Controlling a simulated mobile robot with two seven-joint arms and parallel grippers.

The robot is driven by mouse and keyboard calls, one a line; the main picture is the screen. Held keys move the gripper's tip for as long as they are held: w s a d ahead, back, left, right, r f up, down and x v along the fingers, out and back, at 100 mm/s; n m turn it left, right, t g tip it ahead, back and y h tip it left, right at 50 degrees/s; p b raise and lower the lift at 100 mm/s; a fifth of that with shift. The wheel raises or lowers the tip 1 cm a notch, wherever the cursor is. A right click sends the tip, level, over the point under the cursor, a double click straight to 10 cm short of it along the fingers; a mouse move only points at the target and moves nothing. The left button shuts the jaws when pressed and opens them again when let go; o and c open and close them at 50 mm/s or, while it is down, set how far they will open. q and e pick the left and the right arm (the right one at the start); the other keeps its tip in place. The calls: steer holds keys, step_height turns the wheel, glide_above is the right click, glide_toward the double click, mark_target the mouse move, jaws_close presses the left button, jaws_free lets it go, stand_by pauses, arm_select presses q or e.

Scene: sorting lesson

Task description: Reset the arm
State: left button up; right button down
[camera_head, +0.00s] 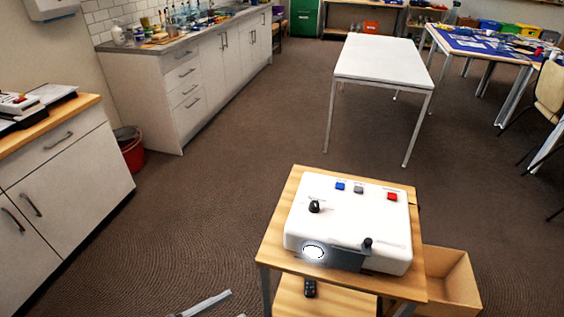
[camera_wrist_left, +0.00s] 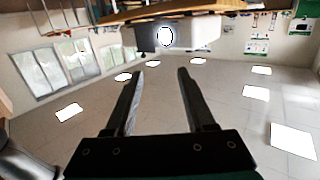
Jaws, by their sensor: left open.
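My left gripper (camera_wrist_left: 161,72) is open, with its two dark fingers apart and nothing between them in the left wrist view. That view looks upside down, with the ceiling and its lights at the bottom. A white box device (camera_head: 348,225) with a round bright lens stands on a small wooden table (camera_head: 275,232) in the head view. It also shows beyond my fingertips at the top of the left wrist view (camera_wrist_left: 200,33), apart from them. Grey bars at the bottom edge of the head view may be part of my left arm. My right gripper is not seen.
A remote (camera_head: 310,288) lies on the lower shelf, beside an open cardboard box (camera_head: 455,278). A white table (camera_head: 380,62) stands behind. White cabinets (camera_head: 60,200) line the left, with a red bin (camera_head: 131,152). The carpet between is clear.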

arm_select(q)
steer(key=a+f+n+y, duration=0.3)
steer(key=a+f+y, duration=0.15)
steer(key=f, duration=0.55)
steer(key=a+f+n+y, duration=0.35)
steer(key=f+y, duration=0.25)
steer(key=f, duration=0.4)
steer(key=s+a+f+g+y, duration=0.2)
steer(key=s+f+g+y, duration=0.1)
steer(key=s+f, duration=0.65)
steer(key=s+d+f+n+g, duration=0.1)
steer(key=s+d+f+g, duration=0.1)
steer(key=s, duration=0.6)
steer(key=s+d+f+n+g, duration=0.1)
steer(key=s+f+g, duration=0.3)
steer(key=s, duration=0.4)
steer(key=shift+d+f+b, duration=0.35)
steer(key=shift+f+b, duration=0.05)
steer(key=shift+b, duration=0.05)
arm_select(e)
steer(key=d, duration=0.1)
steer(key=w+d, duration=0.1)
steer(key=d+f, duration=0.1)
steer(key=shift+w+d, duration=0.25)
arm_select(q)
steer(key=shift+w+y, duration=0.15)
steer(key=shift+y, duration=0.1)
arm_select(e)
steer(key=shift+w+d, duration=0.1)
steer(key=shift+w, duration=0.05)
